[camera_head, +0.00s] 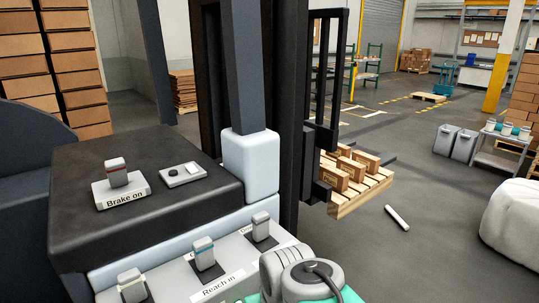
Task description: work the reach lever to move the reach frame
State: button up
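The reach lever (204,252) is a short grey knob with a teal band. It stands in the middle of the light grey console at the bottom of the head view. The label "Reach in" (218,285) is on the console's front edge beside it. The reach frame appears to be the dark mast (290,110) behind the console, with the loaded pallet (360,196) at its front. A grey, rounded part of my arm with a cable shows at the bottom, right of the lever and apart from it in the picture. My gripper's fingers do not show.
Similar levers stand to the left (132,287) and right (261,228) of the reach lever. A light post base (250,152) rises beside that box.

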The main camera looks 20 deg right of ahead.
aim_at(203, 248)
jog(key=u, duration=0.5)
jog(key=k, duration=1.15)
jog(key=u, duration=0.5)
jog(key=i, duration=1.3)
jog(key=u, duration=0.1)
